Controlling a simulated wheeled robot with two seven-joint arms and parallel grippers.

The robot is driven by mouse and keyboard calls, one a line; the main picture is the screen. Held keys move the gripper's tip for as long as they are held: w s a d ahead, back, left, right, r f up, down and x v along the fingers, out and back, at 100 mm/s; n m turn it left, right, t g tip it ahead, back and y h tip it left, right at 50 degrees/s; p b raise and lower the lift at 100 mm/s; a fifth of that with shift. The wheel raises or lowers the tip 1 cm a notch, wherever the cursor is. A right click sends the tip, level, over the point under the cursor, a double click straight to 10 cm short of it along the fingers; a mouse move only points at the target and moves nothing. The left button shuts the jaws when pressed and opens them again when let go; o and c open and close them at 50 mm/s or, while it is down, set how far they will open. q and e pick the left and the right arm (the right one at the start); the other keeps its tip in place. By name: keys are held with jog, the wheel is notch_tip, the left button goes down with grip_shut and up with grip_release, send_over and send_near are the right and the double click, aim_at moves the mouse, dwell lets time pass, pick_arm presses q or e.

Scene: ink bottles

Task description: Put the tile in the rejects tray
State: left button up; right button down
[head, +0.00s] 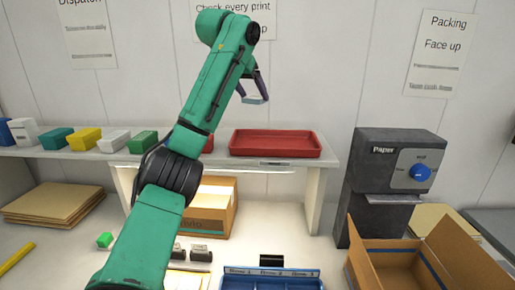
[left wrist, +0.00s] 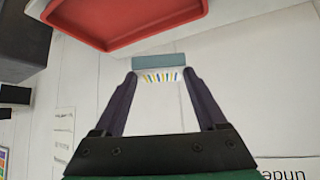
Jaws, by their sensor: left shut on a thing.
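My left gripper (head: 256,88) is shut on a tile (head: 254,100), which shows as a thin grey-blue piece between the fingertips. In the left wrist view the tile (left wrist: 159,62) has a grey-blue edge and a white face with coloured stripes, held between the two dark fingers. A shallow red tray (head: 275,154) sits on the shelf, empty as far as I can see. The tile hangs clear above it in the head view. In the left wrist view the red tray (left wrist: 110,45) is at the upper left, apart from the tile. My right gripper is not in view.
Several coloured boxes (head: 85,139) line the shelf (head: 190,156) at left. Below are a cardboard box (head: 218,206), dark-topped bottles (head: 201,253) and a blue compartmented tray (head: 272,284). A dark machine (head: 392,160) and an open carton (head: 400,245) stand at right.

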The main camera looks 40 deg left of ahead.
pick_arm(q)
notch_tip(320, 180, down, 9)
jog(key=shift+w+a+f+b, duration=0.1)
jog(key=shift+b, duration=0.85)
notch_tip(320, 180, down, 4)
jog(key=shift+f+b, duration=0.25)
jog(key=shift+b, duration=0.2)
jog(key=o, duration=1.5)
jog(key=shift+o, duration=0.2)
jog(key=shift+r, duration=0.1)
jog(key=shift+s+r, duration=0.25)
jog(key=shift+s, duration=0.05)
jog(key=b+v, duration=0.1)
jog(key=v, duration=1)
jog(key=shift+s, duration=0.1)
